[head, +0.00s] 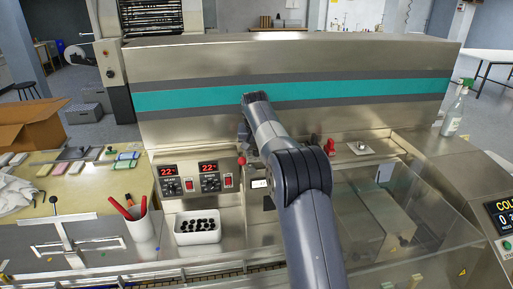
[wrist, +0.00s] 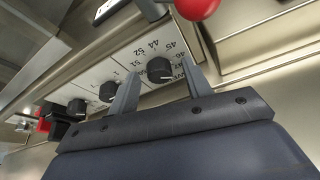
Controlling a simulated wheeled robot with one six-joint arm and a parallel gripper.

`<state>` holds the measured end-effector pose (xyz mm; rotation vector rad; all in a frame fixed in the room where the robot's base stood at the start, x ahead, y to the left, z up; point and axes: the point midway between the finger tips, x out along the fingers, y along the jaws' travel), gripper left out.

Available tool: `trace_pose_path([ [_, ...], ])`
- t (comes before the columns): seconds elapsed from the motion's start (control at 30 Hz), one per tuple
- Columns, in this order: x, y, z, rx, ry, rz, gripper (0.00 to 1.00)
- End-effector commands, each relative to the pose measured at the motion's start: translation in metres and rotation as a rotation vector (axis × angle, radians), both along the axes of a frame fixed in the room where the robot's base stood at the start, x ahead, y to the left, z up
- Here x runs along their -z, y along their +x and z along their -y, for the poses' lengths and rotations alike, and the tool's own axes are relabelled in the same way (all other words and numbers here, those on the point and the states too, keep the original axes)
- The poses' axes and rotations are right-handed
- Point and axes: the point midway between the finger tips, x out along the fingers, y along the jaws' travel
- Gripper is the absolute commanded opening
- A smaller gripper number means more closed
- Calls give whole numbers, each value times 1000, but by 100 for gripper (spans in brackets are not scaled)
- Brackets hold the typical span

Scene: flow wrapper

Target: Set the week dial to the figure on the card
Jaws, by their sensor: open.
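In the wrist view, a black round knob (wrist: 159,69) sits on a pale panel with printed figures around it, among them 44, 45 and 52; it looks like the week dial. My gripper (wrist: 160,74) is open, with one finger on each side of this knob in the picture. I cannot tell whether the fingers touch it, and its pointer setting is unclear. In the head view my arm hides the dial and most of the gripper. A small white label (head: 261,183) shows beside the arm; its figure is too small to read surely.
Two more black knobs (wrist: 109,91) (wrist: 77,107) sit left of the dial. A red ball knob (wrist: 197,8) is close above. In the head view, red displays (head: 170,170) (head: 208,167), a white tray of black pieces (head: 198,238) and a pen cup (head: 138,224) stand left.

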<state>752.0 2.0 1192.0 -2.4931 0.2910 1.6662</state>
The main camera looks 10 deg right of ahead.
Motion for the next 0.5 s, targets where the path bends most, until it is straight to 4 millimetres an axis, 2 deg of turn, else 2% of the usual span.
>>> trace_pose_path([
  [0.17, 0, 0, 0, 0, 0, 0, 47],
  [0.5, 0, 0, 0, 0, 0, 0, 20],
])
